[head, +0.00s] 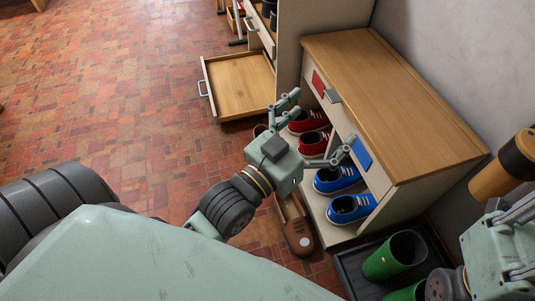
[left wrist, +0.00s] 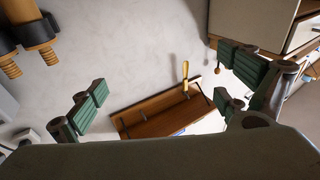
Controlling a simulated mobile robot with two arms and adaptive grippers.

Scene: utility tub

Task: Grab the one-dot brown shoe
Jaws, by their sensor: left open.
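A brown shoe (head: 298,230) with one white dot on its toe lies on the brick floor in front of the shoe cabinet in the head view. Its upper end is partly hidden by my left gripper. My left gripper (head: 319,124) is open and empty, above the shoe and in front of the cabinet's shelf. In the left wrist view its two fingers (left wrist: 165,93) are spread wide with nothing between them, and I cannot make out the brown shoe there. Part of my right arm shows at the lower right of the head view; its fingers are not clear.
Red shoes (head: 313,142) and blue shoes (head: 350,209) sit in the cabinet (head: 405,95), close to my left fingers. Green boots (head: 394,255) stand in a dark tray (head: 352,268). A drawer (head: 240,85) is pulled open. Floor to the left is clear.

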